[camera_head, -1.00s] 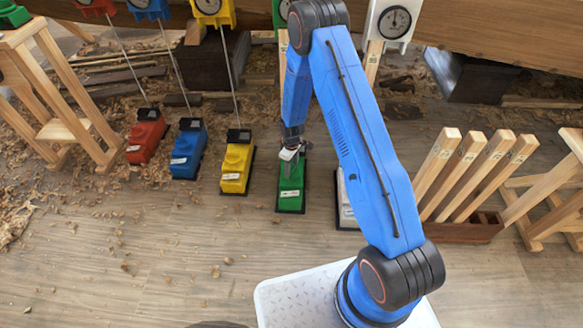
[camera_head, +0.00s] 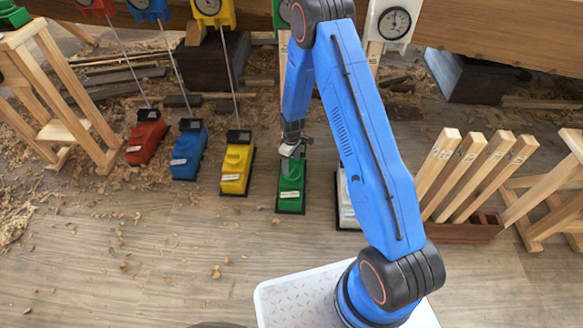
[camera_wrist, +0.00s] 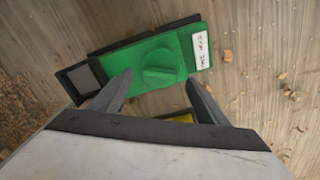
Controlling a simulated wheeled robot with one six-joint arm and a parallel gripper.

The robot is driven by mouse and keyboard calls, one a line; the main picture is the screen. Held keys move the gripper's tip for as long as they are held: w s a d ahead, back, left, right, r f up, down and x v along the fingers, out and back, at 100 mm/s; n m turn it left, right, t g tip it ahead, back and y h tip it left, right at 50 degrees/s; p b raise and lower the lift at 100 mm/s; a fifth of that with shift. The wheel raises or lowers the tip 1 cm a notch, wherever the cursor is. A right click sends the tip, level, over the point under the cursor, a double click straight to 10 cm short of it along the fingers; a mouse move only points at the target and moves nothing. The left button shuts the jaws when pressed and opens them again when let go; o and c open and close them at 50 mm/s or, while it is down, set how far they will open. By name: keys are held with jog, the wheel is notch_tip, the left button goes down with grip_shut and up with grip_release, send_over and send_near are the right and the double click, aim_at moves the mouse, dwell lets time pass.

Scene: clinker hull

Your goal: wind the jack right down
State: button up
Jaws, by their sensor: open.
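The green jack base (camera_head: 290,192) stands on the floor below the hull, with a round green knob on top. In the wrist view the green base (camera_wrist: 138,62) lies across the upper middle, with its knob (camera_wrist: 160,68) ahead of my jaws and a white label at its right end. My gripper (camera_head: 291,150) is above the green base in the head view. In the wrist view my gripper (camera_wrist: 158,90) is open, its two fingers apart on either side of the knob, with nothing held. The small print on the label is unreadable.
Yellow (camera_head: 236,168), blue (camera_head: 188,152) and red (camera_head: 147,138) bases stand to the left, with rods rising to dial gauges. A white base (camera_head: 346,205) is partly hidden behind my arm. A rack of wooden posts (camera_head: 470,178) stands right. Shavings litter the floor.

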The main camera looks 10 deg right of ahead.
notch_tip(320, 180, up, 14)
dwell(0.5)
jog(key=c, duration=0.8)
jog(key=shift+m, duration=0.5)
jog(key=shift+c, duration=1.2)
jog(key=m, duration=1.7)
send_near(291, 169)
notch_tip(291, 169, down, 9)
jog(key=shift+d+r, duration=0.1)
